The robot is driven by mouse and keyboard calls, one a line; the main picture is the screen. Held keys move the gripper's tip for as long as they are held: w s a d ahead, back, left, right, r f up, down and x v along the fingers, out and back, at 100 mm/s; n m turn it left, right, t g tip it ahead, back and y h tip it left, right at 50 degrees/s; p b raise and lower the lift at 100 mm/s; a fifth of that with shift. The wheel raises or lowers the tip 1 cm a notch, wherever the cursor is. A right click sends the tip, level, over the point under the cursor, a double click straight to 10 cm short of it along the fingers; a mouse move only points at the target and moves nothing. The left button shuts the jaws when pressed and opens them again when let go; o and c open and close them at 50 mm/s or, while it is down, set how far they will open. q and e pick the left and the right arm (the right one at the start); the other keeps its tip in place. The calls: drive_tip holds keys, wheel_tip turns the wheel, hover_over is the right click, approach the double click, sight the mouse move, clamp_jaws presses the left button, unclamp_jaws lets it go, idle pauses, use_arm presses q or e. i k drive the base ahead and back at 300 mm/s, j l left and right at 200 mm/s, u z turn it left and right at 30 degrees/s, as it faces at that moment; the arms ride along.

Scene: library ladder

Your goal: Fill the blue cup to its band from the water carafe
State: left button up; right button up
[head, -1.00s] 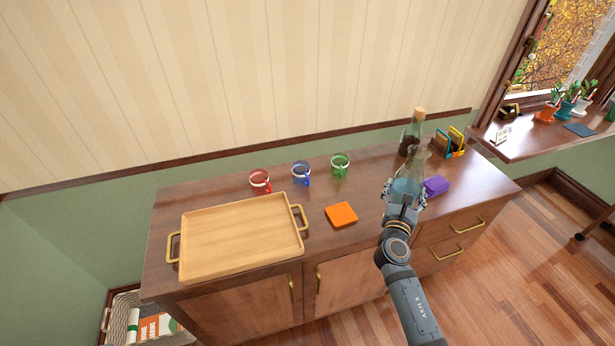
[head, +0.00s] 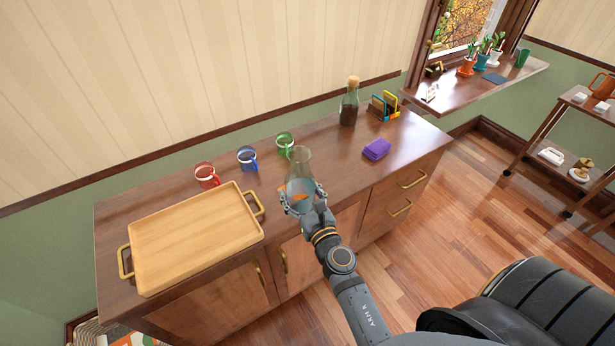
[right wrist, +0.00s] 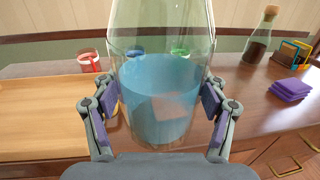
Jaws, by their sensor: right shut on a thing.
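My right gripper (head: 304,197) is shut on the glass water carafe (head: 299,166), held upright over the front part of the cabinet top. In the right wrist view the carafe (right wrist: 160,95) holds bluish water, with purple finger pads on both sides. The blue cup (head: 247,159) stands on the cabinet between the red cup (head: 207,175) and the green cup (head: 285,144), left of and behind the carafe. In the right wrist view the blue cup shows only through the glass; its band and contents cannot be made out. My left gripper is not in view.
A wooden tray (head: 195,238) with brass handles covers the cabinet's left part. A corked dark bottle (head: 349,105), a card holder (head: 384,106) and purple napkins (head: 376,149) stand to the right.

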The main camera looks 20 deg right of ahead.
sight(250, 161)
drive_tip(key=i+l, duration=0.15)
drive_tip(key=l, duration=0.2)
drive_tip(key=i+l, duration=0.2)
drive_tip(key=l, duration=0.15)
drive_tip(key=i+l, duration=0.15)
drive_tip(key=l, duration=0.2)
drive_tip(key=u, duration=1.35)
